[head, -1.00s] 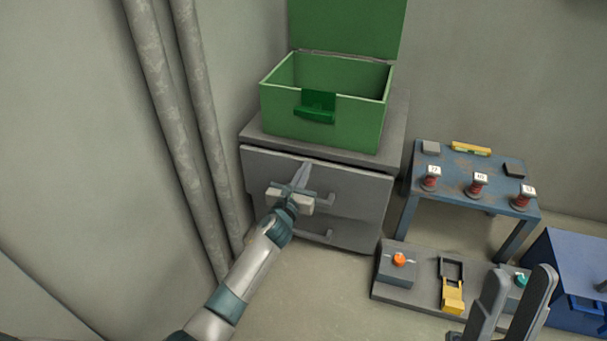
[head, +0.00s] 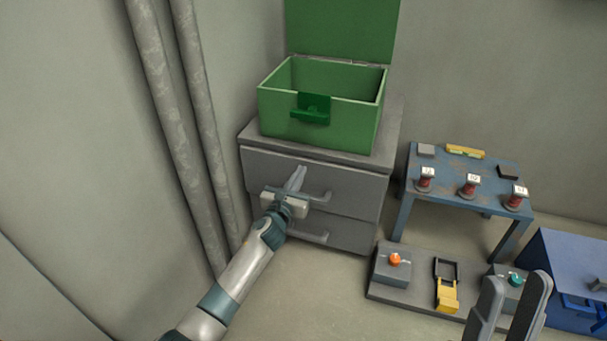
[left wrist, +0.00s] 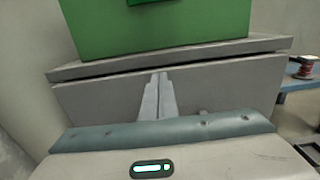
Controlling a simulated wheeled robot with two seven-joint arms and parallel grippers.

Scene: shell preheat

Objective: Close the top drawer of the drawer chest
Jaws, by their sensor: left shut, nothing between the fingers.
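The grey drawer chest (head: 361,240) stands against the wall with two drawers. Its top drawer (head: 352,186) looks flush or nearly flush with the chest, with a thin dark gap under the top board. In the left wrist view the top drawer front (left wrist: 215,85) fills the middle. My left gripper (head: 297,174) is shut and empty, its fingertips at the top drawer front, left of the handle's right end. Its fingers (left wrist: 158,93) point at the drawer front in the left wrist view. My right gripper (head: 512,298) is at the bottom right, with two fingers apart, away from the chest.
An open green box (head: 338,128) sits on the chest. A blue table (head: 452,187) with several small items stands to the right. A panel with an orange knob (head: 395,259) and a yellow latch (head: 447,294) lies in front. Pipes (head: 205,130) run beside the chest.

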